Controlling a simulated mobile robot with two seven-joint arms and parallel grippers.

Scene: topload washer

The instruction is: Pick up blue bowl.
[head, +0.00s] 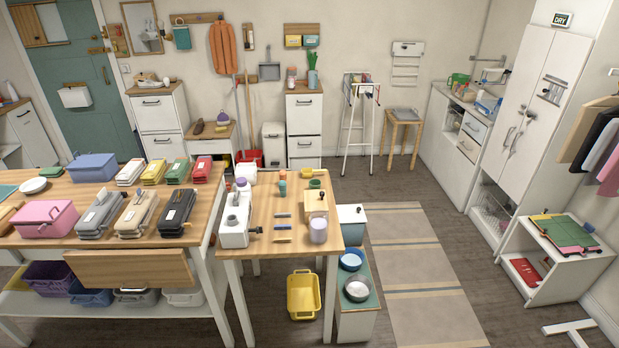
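A blue bowl (351,266) sits on the green top of a low white cabinet (359,324) to the right of the wooden sewing table. It appears upright, with a pale inside. A silver-grey bowl (357,289) sits just in front of it on the same top. Neither of my grippers is in the head view.
The wooden table (265,202) with a white sewing machine (234,226) stands left of the bowl. A yellow basket (303,296) is on the floor under it. A striped rug (420,262) lies on open floor to the right. A small white shelf (555,262) stands further right.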

